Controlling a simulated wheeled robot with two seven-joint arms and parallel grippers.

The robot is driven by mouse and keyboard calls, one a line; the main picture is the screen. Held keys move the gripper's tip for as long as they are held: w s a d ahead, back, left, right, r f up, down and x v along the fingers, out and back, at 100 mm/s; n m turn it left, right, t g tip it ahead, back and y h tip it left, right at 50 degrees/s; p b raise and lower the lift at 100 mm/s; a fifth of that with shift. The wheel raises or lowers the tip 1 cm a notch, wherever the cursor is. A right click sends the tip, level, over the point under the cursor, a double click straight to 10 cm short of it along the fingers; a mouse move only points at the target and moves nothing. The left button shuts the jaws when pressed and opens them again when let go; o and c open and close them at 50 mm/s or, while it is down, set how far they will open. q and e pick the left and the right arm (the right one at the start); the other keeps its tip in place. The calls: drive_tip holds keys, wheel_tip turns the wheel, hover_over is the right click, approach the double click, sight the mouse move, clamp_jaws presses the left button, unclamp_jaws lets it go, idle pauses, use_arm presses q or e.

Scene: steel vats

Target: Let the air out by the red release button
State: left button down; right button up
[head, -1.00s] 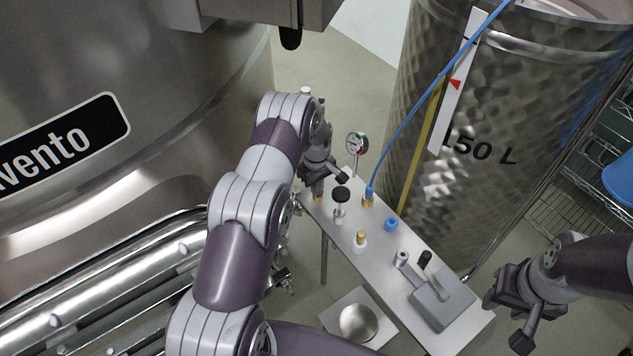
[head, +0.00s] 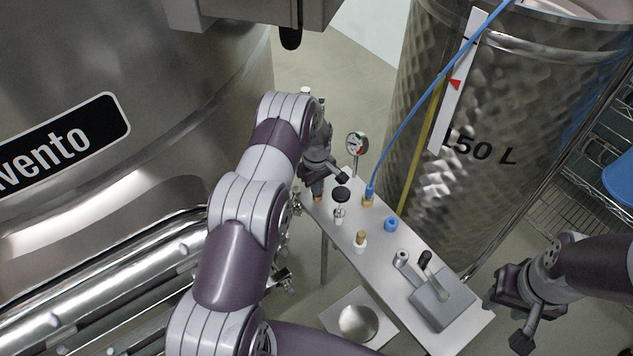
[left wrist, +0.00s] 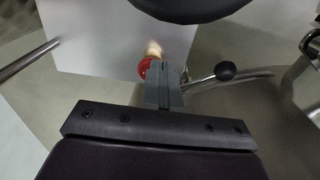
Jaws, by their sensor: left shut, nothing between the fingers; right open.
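The red release button (left wrist: 146,68) shows in the left wrist view, partly covered by my left gripper's fingertips, with a pale brass-like piece just beyond it. My left gripper (left wrist: 162,68) is shut and empty, its fingertips right over the edge of the button. I cannot tell whether they touch it. In the head view my left gripper (head: 318,188) points down at the far end of the metal panel (head: 385,262) and hides the button; only a brass bit shows below it. My right gripper (head: 507,317) is open and empty, right of the panel's near end.
A blue hose (head: 402,130) rises from the panel past the steel vat (head: 450,195). A grey lever box (head: 443,304) sits at the near end. A large tank (head: 160,80) fills the left.

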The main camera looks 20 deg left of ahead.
use_arm(q)
drive_tip(key=shift+s+f, duration=0.25)
drive_tip(key=r+p, duration=0.1)
drive_tip(key=r, duration=0.2)
drive_tip(key=r+p, duration=0.1)
drive_tip(key=r, duration=0.1)
drive_tip(key=shift+w+a+p, duration=0.1)
drive_tip(key=shift+w+p, duration=0.15)
drive_tip(key=shift+p, duration=0.05)
wheel_tip(320, 180, up, 10)
drive_tip(key=b, duration=0.2)
drive_tip(key=shift+f, duration=0.2)
use_arm(e)
drive_tip(key=shift+w+d+r, duration=0.15)
drive_tip(key=shift+w+d, duration=0.05)
drive_tip(key=shift+d, duration=0.2)
